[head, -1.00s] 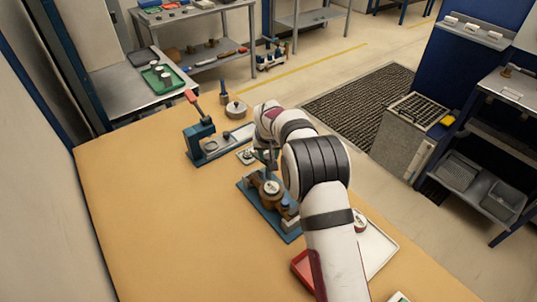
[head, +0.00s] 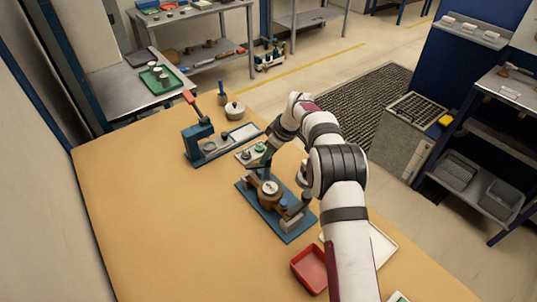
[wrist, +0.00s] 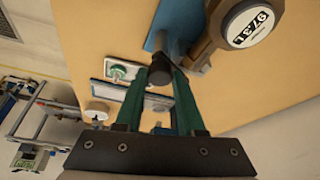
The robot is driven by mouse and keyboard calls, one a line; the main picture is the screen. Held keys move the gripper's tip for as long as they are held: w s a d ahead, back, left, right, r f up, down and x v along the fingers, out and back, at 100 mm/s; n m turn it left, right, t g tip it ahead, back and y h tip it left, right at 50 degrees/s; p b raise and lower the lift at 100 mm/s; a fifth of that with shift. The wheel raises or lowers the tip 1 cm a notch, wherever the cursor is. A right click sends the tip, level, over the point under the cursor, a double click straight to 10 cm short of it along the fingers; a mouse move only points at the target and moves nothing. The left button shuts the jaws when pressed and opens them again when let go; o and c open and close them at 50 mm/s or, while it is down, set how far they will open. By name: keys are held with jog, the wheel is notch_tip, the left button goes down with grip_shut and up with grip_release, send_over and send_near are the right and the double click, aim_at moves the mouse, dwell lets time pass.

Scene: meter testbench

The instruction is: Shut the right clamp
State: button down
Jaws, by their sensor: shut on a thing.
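A brass-coloured meter (head: 270,187) with a white dial stands on a blue base plate (head: 290,236) in the middle of the bench. In the wrist view its labelled face (wrist: 250,25) is at the upper right. My gripper (head: 265,163) is at the far side of the meter, pointing down. In the wrist view its green fingers (wrist: 160,76) are shut on a dark round knob (wrist: 160,70) beside the meter, above the blue plate. The knob looks like the end of a clamp handle. Dark clamp parts (head: 283,203) show at the meter's near side. The fingers partly hide the handle.
A blue fixture with a red lever (head: 198,125) stands behind left. A round lidded pot (head: 235,111) is behind it. A red tray (head: 310,268) and a white tray (head: 382,246) are at the right, near my arm. The left part of the bench (head: 150,210) is clear.

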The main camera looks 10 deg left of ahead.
jog(key=shift+w+n+g+y, duration=0.15)
jog(key=shift+n+g, duration=0.25)
jog(key=shift+n, duration=0.65)
jog(key=shift+s+n+g+y, duration=0.15)
jog(key=shift+n+g, duration=0.25)
jog(key=shift+n, duration=0.65)
jog(key=shift+w, duration=0.1)
jog(key=c, duration=0.5)
grip_release()
jog(key=shift+r, duration=0.1)
jog(key=v, duration=1.2)
